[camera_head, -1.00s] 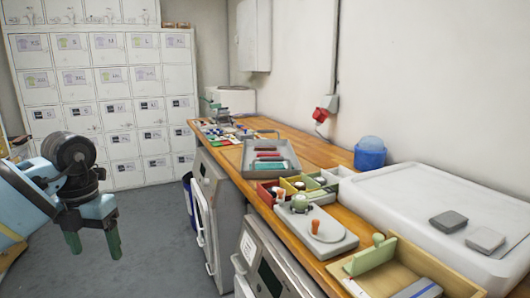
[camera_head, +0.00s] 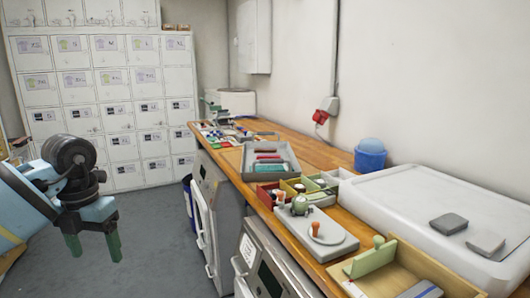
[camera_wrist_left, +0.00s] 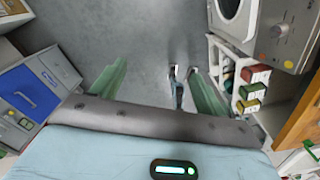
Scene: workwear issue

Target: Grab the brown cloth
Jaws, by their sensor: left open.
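I cannot make out a brown cloth in either view. My left gripper (camera_head: 93,246) hangs at the left of the head view, above the grey floor and well away from the wooden counter (camera_head: 335,156). Its two green fingers point down, apart, with nothing between them. In the left wrist view the open fingers of the left gripper (camera_wrist_left: 157,70) also spread over the floor. My right gripper is not in view.
A grey tray (camera_head: 249,166) with red and teal items, small coloured bins (camera_head: 268,196) and a wooden box (camera_head: 430,262) are on the counter. White lockers (camera_head: 120,110) stand at the back. A blue box (camera_wrist_left: 28,92) shows in the wrist view. Floor before the lockers is clear.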

